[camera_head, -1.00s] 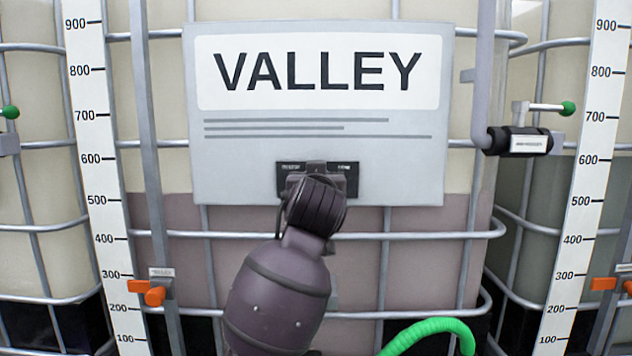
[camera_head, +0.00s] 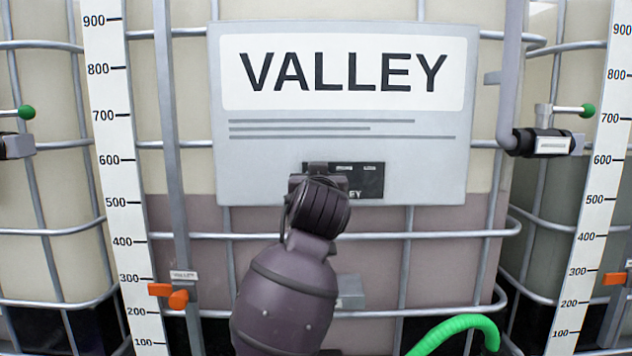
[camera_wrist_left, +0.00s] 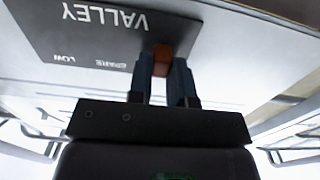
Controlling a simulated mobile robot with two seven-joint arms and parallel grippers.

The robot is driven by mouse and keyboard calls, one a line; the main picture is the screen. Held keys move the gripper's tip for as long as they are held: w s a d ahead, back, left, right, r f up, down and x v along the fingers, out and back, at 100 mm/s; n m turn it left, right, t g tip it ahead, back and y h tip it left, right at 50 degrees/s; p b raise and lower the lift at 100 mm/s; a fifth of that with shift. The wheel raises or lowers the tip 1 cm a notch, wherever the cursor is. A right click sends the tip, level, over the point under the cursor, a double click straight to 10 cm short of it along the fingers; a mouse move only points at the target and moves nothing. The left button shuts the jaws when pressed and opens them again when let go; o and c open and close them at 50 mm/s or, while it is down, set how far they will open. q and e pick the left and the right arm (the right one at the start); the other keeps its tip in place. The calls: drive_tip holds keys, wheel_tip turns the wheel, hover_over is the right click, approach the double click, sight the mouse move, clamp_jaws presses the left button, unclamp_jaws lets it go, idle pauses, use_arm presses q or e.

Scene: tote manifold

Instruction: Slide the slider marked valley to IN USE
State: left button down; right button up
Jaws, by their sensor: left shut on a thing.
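The dark slider plate (camera_head: 362,185) sits at the lower edge of the grey VALLEY sign. In the left wrist view the plate (camera_wrist_left: 85,35) shows upside down with the word VALLEY and the labels SPARE and LOW. My left gripper (camera_head: 317,170) is in front of the plate's left end. In the left wrist view my left gripper (camera_wrist_left: 163,72) is shut on the orange-brown slider knob (camera_wrist_left: 163,58), at the end of the plate away from LOW. Any label behind the knob is hidden. My right gripper is not in view.
The grey VALLEY sign (camera_head: 340,160) hangs on a caged tank with metal bars (camera_head: 430,236). An orange valve handle (camera_head: 178,299) is at lower left. A green hose (camera_head: 455,325) curves at lower right. A black-collared pipe (camera_head: 540,143) runs at the right.

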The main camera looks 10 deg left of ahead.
use_arm(q)
drive_tip(key=shift+a, duration=0.15)
drive_tip(key=c, duration=1)
unclamp_jaws()
drive_tip(key=shift+s+a, duration=0.1)
drive_tip(key=shift+a, duration=0.05)
drive_tip(key=shift+c, duration=0.2)
drive_tip(key=s+d+b, duration=0.2)
drive_tip(key=s, duration=0.8)
drive_tip(key=shift+s+d, duration=0.2)
drive_tip(key=shift+s, duration=0.05)
